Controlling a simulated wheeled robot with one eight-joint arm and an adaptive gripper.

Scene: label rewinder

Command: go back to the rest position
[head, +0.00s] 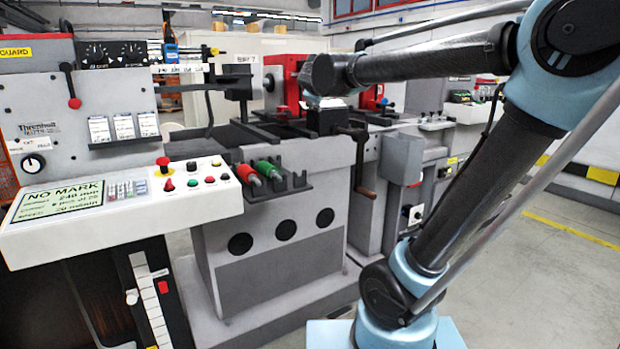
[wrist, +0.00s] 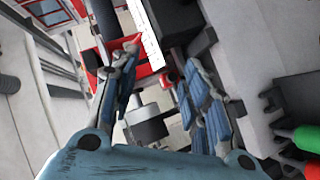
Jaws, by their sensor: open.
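My gripper (wrist: 168,88) is open in the wrist view, its two blue-padded fingers spread apart with nothing clasped between them. A grey cylinder (wrist: 147,122) shows beyond the gap between the fingers, clear of both as far as I can tell. In the head view my arm rises on the right and reaches left across the top, its dark forward end over the label rewinder (head: 275,215). The gripper itself is mostly hidden there behind my arm.
A control panel (head: 120,205) with buttons and a display stands at left. Red (head: 247,174) and green (head: 270,171) handled tools sit in a dark rack on the machine front. A crank handle (head: 362,165) sticks out below my arm. The floor (head: 540,260) at right is clear.

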